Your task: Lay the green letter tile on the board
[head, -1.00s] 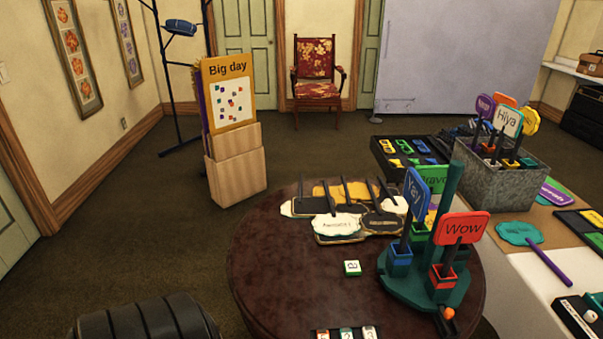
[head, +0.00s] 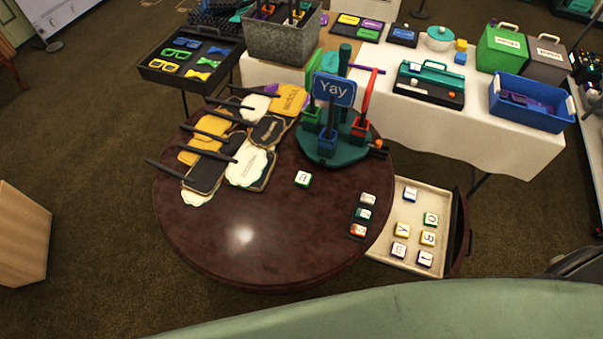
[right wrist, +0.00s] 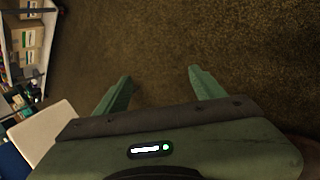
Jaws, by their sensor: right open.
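A white letter tile with green sides (head: 303,178) lies alone on the round dark table, left of three tiles near the table's right edge. Another tile with green edges (head: 430,219) lies in a pale open drawer (head: 388,262) at the table's right side. I cannot pick out for sure which thing is the board. My right gripper (right wrist: 157,86) is open and empty in the right wrist view, with only carpet between its fingers. My left gripper is not in view.
Paddle signs (head: 250,168) cover the round table's back left. A green stand (head: 322,152) with a blue Yay sign (head: 334,89) stands behind the tile. The round table's front (head: 240,262) is bare. A white-clothed table (head: 480,125) holds boxes and a blue bin (head: 530,104).

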